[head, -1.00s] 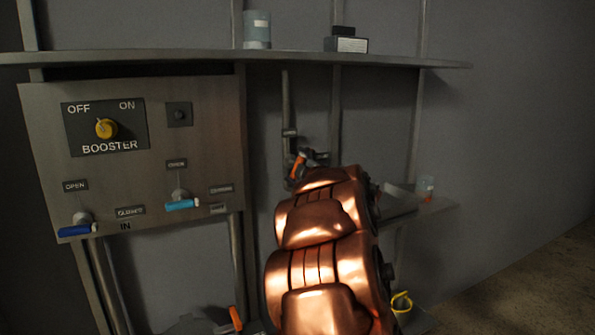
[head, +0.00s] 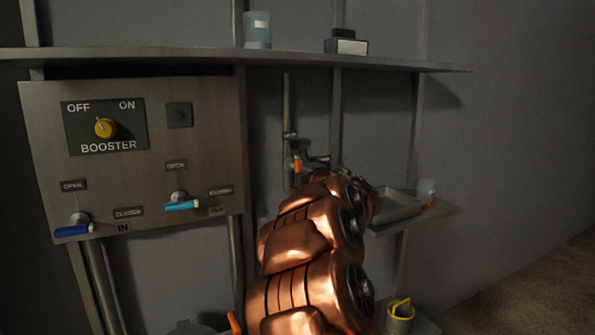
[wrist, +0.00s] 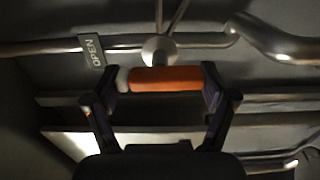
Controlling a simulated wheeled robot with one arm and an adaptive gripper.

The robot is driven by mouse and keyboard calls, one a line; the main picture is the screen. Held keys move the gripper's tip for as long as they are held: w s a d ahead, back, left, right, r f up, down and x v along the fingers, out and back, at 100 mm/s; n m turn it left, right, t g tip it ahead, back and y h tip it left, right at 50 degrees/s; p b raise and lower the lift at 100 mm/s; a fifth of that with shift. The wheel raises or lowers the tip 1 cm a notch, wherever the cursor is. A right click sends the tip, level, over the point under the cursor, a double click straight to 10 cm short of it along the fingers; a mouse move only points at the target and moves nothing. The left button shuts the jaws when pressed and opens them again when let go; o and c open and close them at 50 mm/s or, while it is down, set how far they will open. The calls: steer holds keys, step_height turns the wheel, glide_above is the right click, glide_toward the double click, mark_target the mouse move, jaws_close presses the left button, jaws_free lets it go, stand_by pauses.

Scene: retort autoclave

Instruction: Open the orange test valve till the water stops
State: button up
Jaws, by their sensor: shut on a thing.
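The orange test valve handle (wrist: 165,79) lies level across the wrist view, below a round metal hub (wrist: 158,50) on a pipe. My gripper (wrist: 160,85) has a finger at each end of the handle and is shut on it. A tag reading OPEN (wrist: 94,51) is to the left of the hub. In the head view the orange handle (head: 297,165) shows as a small piece by the vertical pipe (head: 287,130), just beyond my copper arm. My arm hides most of the valve and gripper there. I cannot make out any water stream.
A panel (head: 140,195) with a yellow BOOSTER knob (head: 105,127) and two blue-handled valves (head: 73,230) (head: 182,204) stands at left. A shelf (head: 400,66) runs above. A grey tray (head: 397,208) and a yellow-rimmed bucket (head: 400,312) are at right.

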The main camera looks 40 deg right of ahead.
steer(key=o, duration=1)
steer(key=shift+s, duration=0.1)
steer(key=v, duration=1.2)
